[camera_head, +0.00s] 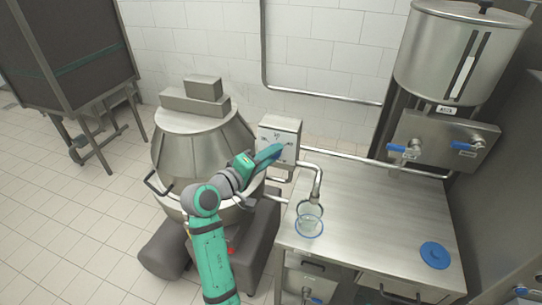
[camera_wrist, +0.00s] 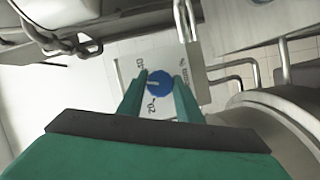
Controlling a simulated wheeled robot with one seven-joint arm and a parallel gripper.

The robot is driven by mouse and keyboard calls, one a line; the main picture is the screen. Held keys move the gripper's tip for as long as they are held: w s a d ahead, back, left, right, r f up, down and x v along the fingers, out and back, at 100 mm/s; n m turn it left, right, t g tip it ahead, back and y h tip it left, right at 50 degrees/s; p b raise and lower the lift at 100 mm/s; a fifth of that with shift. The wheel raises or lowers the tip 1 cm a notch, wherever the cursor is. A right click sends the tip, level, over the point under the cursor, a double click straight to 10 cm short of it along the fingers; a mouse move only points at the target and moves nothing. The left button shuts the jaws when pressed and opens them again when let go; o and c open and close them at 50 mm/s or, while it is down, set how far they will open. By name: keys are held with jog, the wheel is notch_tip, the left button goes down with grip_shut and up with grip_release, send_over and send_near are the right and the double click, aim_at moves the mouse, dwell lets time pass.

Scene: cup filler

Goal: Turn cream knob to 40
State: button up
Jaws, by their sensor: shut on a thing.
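The dial box (camera_head: 280,128) is a pale metal box with printed numbers on its face, mounted above the left end of the steel counter. In the wrist view its white dial plate (camera_wrist: 127,68) shows rotated numbers around a round blue knob (camera_wrist: 158,82); the knob is blue, not cream-coloured. A light mark shows on the knob, but I cannot read surely which number it points at. My gripper (camera_wrist: 161,82) has its two green fingers on either side of the knob and is shut on it. In the head view my gripper (camera_head: 273,154) hides the knob.
A glass with a blue rim (camera_head: 309,226) stands under a bent spout (camera_head: 318,180) on the counter (camera_head: 375,215). A blue disc (camera_head: 435,255) lies at the right. A large steel mixer (camera_head: 200,150) stands left of the box. A tank (camera_head: 460,50) has blue-handled taps below.

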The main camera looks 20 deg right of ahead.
jog(key=shift+m+t+y, duration=0.4)
jog(key=shift+m+y, duration=1.2)
jog(key=shift+m, duration=1.1)
jog(key=o, duration=1)
jog(key=shift+o, duration=0.2)
jog(key=shift+s+r, duration=0.1)
jog(key=v, duration=1)
jog(key=shift+s+a+r, duration=0.15)
jog(key=shift+s+a, duration=0.05)
